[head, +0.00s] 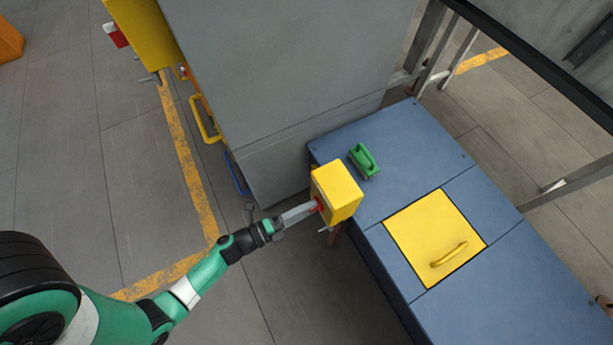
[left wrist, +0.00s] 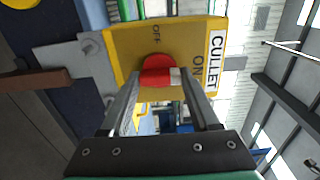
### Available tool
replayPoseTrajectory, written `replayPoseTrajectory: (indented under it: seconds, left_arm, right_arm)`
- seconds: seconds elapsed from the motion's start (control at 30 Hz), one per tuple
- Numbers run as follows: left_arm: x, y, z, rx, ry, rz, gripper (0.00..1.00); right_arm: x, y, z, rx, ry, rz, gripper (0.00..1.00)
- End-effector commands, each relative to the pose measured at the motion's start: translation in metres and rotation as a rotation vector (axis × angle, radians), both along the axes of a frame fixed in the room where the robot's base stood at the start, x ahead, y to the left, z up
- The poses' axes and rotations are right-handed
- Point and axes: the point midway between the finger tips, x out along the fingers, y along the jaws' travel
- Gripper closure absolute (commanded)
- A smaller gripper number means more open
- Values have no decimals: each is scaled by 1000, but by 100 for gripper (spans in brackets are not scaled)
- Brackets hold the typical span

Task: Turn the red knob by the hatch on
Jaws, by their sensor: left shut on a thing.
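The red knob (left wrist: 156,66) is on the face of a yellow box marked CULLET (left wrist: 125,50), with OFF and ON printed beside the knob. Its white mark lies toward the ON side in the left wrist view. My left gripper (left wrist: 161,80) is shut on the knob, one finger on each side. In the head view, my left gripper (head: 315,205) reaches the side of the yellow box (head: 338,188), and only a bit of red shows. The yellow hatch (head: 420,225) lies flat and closed in the blue top, with a yellow handle (head: 449,255). My right gripper is not in view.
A green handle (head: 364,160) stands on the blue top (head: 395,145) behind the box. A large grey cabinet (head: 290,70) rises at its left, with a yellow handle (head: 205,122) on its side. Open floor lies left, marked by a yellow line (head: 185,165).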

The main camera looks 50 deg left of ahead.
Motion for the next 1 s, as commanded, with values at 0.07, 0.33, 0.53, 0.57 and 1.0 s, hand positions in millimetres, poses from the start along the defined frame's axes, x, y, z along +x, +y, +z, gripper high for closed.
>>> replayPoseTrajectory:
  seconds: [0.07, 0.33, 0.53, 0.57, 1.0]
  left_arm:
    - [0, 0, 0, 9, -1, 0, 93]
    - [0, 0, 0, 15, -1, 0, 93]
    - [0, 0, 0, 14, -2, 0, 25]
    - [0, 0, 0, 14, -2, 0, 20]
    - [0, 0, 0, 12, -2, 0, 7]
  right_arm:
    - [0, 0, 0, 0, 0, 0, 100]
    - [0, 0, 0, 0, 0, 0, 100]
    - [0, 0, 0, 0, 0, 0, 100]
    - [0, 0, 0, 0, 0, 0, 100]
    - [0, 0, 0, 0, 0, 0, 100]
